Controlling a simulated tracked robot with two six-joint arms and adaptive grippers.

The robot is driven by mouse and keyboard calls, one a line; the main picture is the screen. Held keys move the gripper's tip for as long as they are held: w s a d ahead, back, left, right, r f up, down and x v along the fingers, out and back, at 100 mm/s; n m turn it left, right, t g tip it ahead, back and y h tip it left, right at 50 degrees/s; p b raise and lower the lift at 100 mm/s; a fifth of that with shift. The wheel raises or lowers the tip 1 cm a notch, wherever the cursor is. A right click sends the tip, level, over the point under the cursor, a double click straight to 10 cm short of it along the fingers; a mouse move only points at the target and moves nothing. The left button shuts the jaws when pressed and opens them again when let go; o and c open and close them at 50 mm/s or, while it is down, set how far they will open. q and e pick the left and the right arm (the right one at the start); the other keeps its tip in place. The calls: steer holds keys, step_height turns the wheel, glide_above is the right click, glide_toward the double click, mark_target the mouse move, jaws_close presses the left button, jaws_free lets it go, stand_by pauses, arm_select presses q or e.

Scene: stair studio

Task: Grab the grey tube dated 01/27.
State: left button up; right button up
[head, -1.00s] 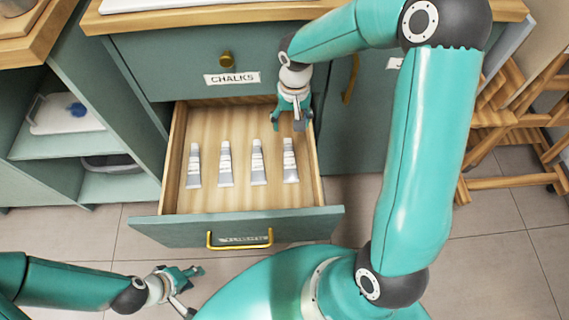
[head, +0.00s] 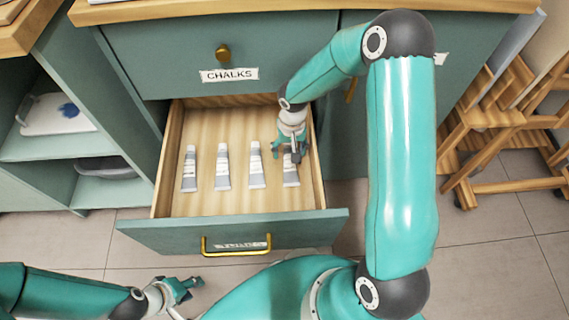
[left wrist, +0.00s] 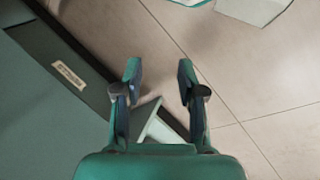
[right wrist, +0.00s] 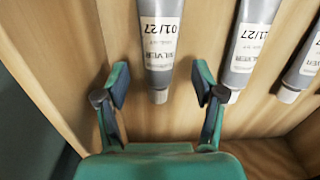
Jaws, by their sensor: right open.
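Several grey tubes with white labels lie in a row in the open wooden drawer. My right gripper (head: 288,156) is open over the cap end of the rightmost tube (head: 291,180) in the head view. In the right wrist view, its open fingers (right wrist: 160,88) stand either side of the cap end of a grey tube (right wrist: 160,30) labelled SILVER 01/27, apart from it. The tube beside it (right wrist: 247,45) also appears to read 01/27; a third (right wrist: 302,70) is cut off. My left gripper (head: 186,290) is open and empty, low in front of the drawer.
The drawer front (head: 300,230) has a brass handle (head: 236,249) and a label. The drawer's right wall (head: 316,160) is close to my right gripper. A closed drawer labelled CHALKS (head: 229,75) is above. Wooden easels (head: 500,130) stand at the right.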

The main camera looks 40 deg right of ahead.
step_height(320, 180, down, 2)
steer(key=shift+f, duration=0.1)
steer(key=shift+c, duration=0.3)
steer(key=c, duration=1.2)
